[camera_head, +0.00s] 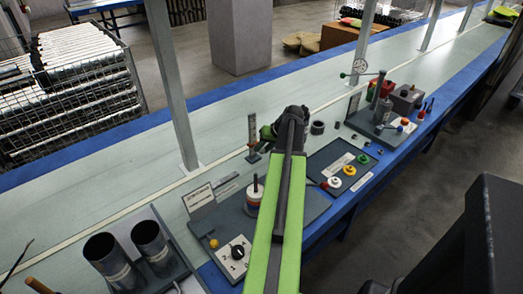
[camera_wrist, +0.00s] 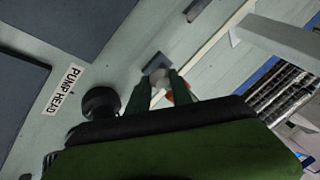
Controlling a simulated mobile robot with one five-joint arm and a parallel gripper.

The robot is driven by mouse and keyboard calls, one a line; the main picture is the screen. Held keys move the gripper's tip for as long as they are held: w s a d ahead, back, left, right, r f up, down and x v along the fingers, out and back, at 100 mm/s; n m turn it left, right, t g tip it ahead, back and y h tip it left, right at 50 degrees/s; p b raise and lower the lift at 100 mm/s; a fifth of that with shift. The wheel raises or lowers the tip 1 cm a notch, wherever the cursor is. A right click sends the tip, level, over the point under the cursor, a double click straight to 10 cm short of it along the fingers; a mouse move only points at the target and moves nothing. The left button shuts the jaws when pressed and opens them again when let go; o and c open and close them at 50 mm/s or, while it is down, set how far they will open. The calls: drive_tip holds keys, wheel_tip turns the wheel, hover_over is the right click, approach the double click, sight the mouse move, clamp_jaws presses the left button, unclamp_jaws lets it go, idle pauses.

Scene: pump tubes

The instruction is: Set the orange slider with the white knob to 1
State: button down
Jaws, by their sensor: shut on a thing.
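The upright slider scale (camera_head: 252,128) stands on a small dark base (camera_head: 253,158) behind the work mats, left of my arm's end. The orange slider (camera_head: 251,146) shows as a small patch low on the scale, and its orange also shows by the right finger in the wrist view (camera_wrist: 181,96). The white knob (camera_wrist: 160,77) is between the fingertips. My gripper (camera_head: 262,144) is shut on it, and its fingers also show in the wrist view (camera_wrist: 160,84). The scale's marks are too small to read.
A tray (camera_head: 319,160) with coloured rings lies to the right. A black ring (camera_head: 318,128) stands near my gripper. Two dark cylinders (camera_head: 109,262) are at the front left.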

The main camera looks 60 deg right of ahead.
drive_tip(key=shift+w+a, duration=0.15)
drive_tip(key=shift+a, duration=0.1)
wheel_tip(320, 180, down, 5)
drive_tip(key=b, duration=0.5)
drive_tip(key=shift+r, duration=0.25)
drive_tip(key=c, duration=1.1)
unclamp_jaws()
drive_tip(key=shift+c, duration=0.2)
drive_tip(key=shift+d, duration=0.1)
drive_tip(key=p+v, duration=1.5)
drive_tip(key=v, duration=0.2)
drive_tip(key=shift+s, duration=0.2)
